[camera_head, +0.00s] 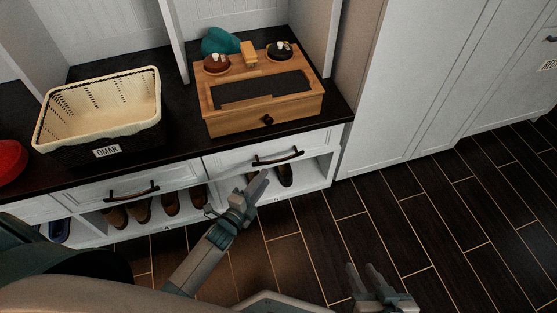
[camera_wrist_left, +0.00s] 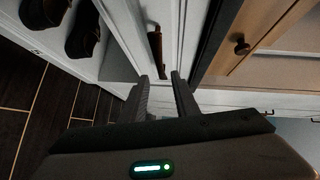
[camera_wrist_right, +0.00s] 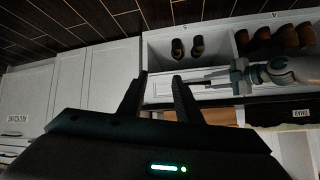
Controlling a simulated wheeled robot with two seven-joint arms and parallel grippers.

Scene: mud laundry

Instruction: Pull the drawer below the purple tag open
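A white drawer front (camera_head: 228,163) with a dark bar handle (camera_head: 278,158) sits under the dark counter, and it looks shut. Another shut drawer with a dark handle (camera_head: 132,192) is to its left. I cannot make out a purple tag in any view. My left gripper (camera_head: 257,183) is open and empty just below and in front of the right drawer's handle. In the left wrist view the handle (camera_wrist_left: 155,53) is ahead of the fingertips (camera_wrist_left: 162,78), not between them. My right gripper (camera_head: 368,270) is open and empty above the floor, apart from the drawers.
A wooden box (camera_head: 265,122) with a knob stands on the counter above the right drawer. A cream-lined basket (camera_head: 100,100) labelled OMAR is to its left. Shoes (camera_head: 170,202) fill the open cubbies below. Tall white cabinets (camera_head: 415,80) stand at right. The dark floor (camera_head: 450,215) is clear.

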